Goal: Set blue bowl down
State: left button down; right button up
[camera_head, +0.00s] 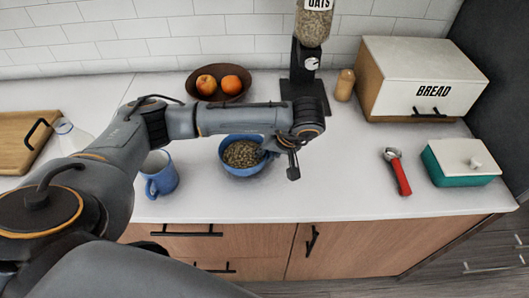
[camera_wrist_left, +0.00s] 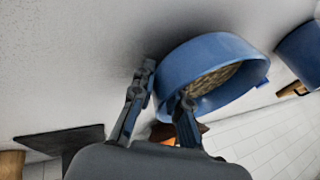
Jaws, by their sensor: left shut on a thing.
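The blue bowl (camera_head: 240,171) holds brown grain-like food and is at the middle of the white counter, near its front edge. My left gripper (camera_head: 279,157) is shut on the right side of the bowl's rim. In the left wrist view, the bowl (camera_wrist_left: 205,62) shows large, with the fingers (camera_wrist_left: 164,84) on either side of its wall. The bowl looks level and low over the counter; I cannot tell whether its base touches. My left forearm crosses just behind the bowl. My right gripper is not in view.
A blue mug (camera_head: 162,182) stands left of the bowl. Behind are a brown fruit bowl (camera_head: 218,95), an oats dispenser (camera_head: 305,85) and a bread box (camera_head: 420,82). A red-handled tool (camera_head: 401,177) and teal butter dish (camera_head: 460,172) lie right. Counter between bowl and tool is clear.

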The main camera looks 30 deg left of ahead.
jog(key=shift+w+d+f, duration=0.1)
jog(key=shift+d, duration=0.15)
pick_arm(q)
jog(key=shift+f, duration=0.15)
jog(key=c, duration=1.6)
grip_release()
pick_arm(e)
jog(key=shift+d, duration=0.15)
pick_arm(q)
jog(key=shift+r, duration=0.3)
jog(key=shift+d+r, duration=0.25)
jog(key=shift+r, duration=0.05)
jog(key=shift+v, duration=5.55)
